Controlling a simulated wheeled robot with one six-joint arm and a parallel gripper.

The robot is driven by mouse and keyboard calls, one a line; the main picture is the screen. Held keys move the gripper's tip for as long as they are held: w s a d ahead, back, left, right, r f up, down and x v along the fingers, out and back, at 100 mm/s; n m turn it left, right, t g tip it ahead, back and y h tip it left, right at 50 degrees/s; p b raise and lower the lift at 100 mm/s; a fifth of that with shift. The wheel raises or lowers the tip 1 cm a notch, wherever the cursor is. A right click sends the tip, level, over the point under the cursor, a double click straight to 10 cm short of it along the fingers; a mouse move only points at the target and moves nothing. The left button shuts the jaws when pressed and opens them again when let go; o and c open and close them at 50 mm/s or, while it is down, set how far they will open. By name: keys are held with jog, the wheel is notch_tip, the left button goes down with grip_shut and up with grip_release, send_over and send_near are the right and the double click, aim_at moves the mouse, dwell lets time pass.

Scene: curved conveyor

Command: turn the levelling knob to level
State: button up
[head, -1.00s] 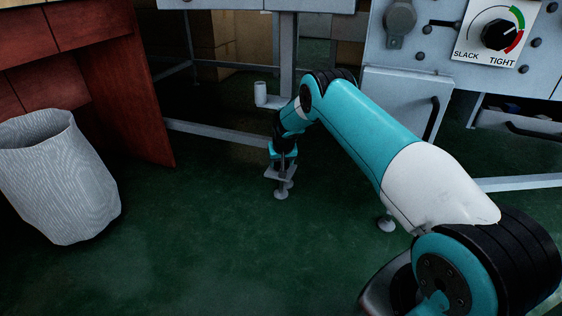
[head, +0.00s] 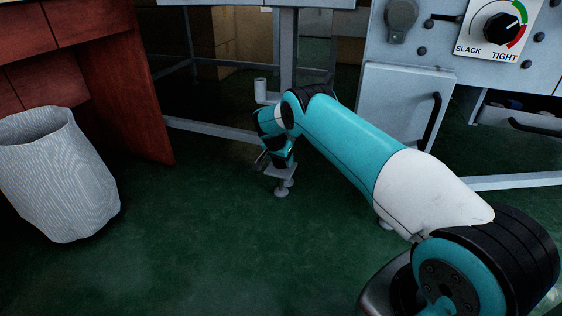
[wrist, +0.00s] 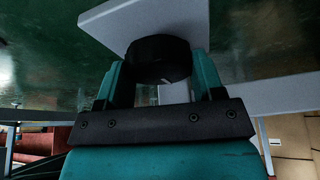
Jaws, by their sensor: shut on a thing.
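In the wrist view, a dark round levelling knob (wrist: 158,60) sits against a pale grey plate (wrist: 135,22). The teal fingers of my gripper (wrist: 160,78) are on both sides of the knob, shut on it. In the head view, my gripper (head: 276,157) is low by the table leg's foot (head: 283,190), and my wrist hides the knob there. I see no level indicator clearly.
A grey cabinet panel (head: 400,110) stands behind my arm, with a SLACK/TIGHT dial (head: 499,28) above. A grey cross-bar (head: 212,128) runs behind the gripper. A white waste bin (head: 60,175) stands left by a red-brown desk (head: 120,90). The green floor in front is open.

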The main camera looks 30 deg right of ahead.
jog(key=shift+a+m, duration=0.1)
jog(key=shift+m, duration=0.4)
jog(key=o, duration=0.9)
jog(key=shift+r, duration=0.1)
jog(key=p+v, duration=0.3)
jog(key=v, duration=0.2)
jog(key=p+v, duration=0.3)
jog(key=v, duration=0.3)
jog(key=p+v, duration=0.3)
jog(key=v, duration=0.3)
jog(key=shift+w+a+r+p, duration=0.1)
jog(key=shift+w+a+p, duration=0.1)
jog(key=shift+w+p, duration=0.15)
